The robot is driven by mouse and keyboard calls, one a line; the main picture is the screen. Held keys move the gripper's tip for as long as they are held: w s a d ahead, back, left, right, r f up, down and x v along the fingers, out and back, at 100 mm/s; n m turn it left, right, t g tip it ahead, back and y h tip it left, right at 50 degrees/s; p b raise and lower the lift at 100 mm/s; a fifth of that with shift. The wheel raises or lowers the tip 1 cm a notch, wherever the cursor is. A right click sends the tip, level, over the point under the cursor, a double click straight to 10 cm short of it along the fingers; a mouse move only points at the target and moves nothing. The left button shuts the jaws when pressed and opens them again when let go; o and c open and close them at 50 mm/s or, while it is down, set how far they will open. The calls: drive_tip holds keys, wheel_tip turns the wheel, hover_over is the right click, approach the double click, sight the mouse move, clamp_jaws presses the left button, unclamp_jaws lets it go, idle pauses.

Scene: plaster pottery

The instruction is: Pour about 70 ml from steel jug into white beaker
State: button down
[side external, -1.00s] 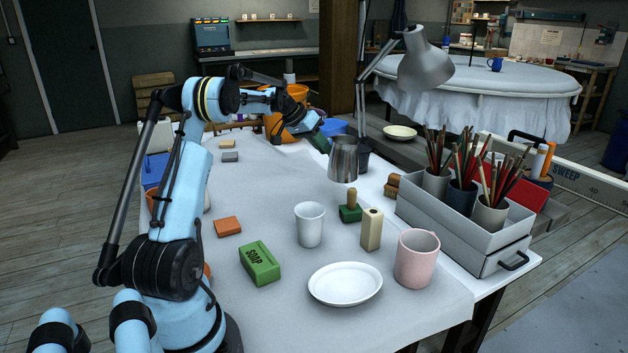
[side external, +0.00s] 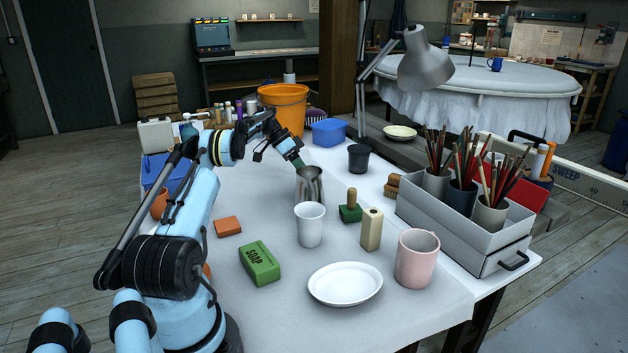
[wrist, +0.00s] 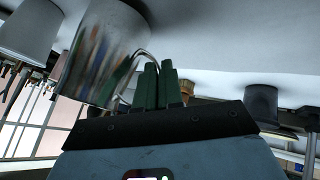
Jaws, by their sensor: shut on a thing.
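The steel jug (side external: 313,186) is a shiny metal vessel with its open rim up, close behind the white beaker in the side view. It looks about upright, and its lower part is hidden by the beaker. My gripper (side external: 299,163) is shut on its handle from the far left side. In the wrist view, the green fingers of my gripper (wrist: 153,85) close on the thin handle of the jug (wrist: 100,50). The white beaker (side external: 309,227) stands upright on the table. Its contents and the jug's are not visible. The beaker (wrist: 28,28) also shows in the wrist view.
Right of the beaker stand a green stamp (side external: 350,212), a beige block (side external: 372,230) and a pink mug (side external: 416,260). A white plate (side external: 345,285) lies in front, and green soap (side external: 260,264) front left. A black cup (side external: 358,158) stands behind.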

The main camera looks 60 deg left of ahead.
sight(309, 169)
drive_tip(key=shift+w+r, duration=0.1)
drive_tip(key=shift+r, duration=0.05)
drive_tip(key=shift+d+r+n+y, duration=0.2)
drive_tip(key=shift+r+n+y, duration=0.05)
drive_tip(key=shift+n+y, duration=0.05)
drive_tip(key=shift+s+d+r+m+t+y, duration=0.2)
drive_tip(key=shift+s+d+r+t+y, duration=0.15)
drive_tip(key=shift+d+r+y, duration=0.25)
drive_tip(key=shift+s+d+r+m+t+y, duration=0.2)
drive_tip(key=shift+s+d+r+t+y, duration=0.1)
drive_tip(key=shift+s+d+r+y, duration=0.25)
drive_tip(key=shift+s+d+r+m+t+y, duration=0.2)
drive_tip(key=shift+d+r+t+y, duration=0.2)
drive_tip(key=shift+r+y, duration=0.35)
drive_tip(key=s+d+r+m+t+y, duration=0.2)
drive_tip(key=d+r+y, duration=0.2)
drive_tip(key=r, duration=0.3)
drive_tip(key=shift+d+r+p, duration=0.2)
drive_tip(key=shift+p, duration=0.1)
drive_tip(key=shift+s+d+m+t+y, duration=0.3)
drive_tip(key=shift+d+t+y, duration=0.15)
drive_tip(key=shift+t+y, duration=0.2)
drive_tip(key=shift+s+d+r+m+t+y, duration=0.3)
drive_tip(key=shift+d+r+m+t+y, duration=0.1)
drive_tip(key=shift+d+r+t+y, duration=0.15)
idle(1.3)
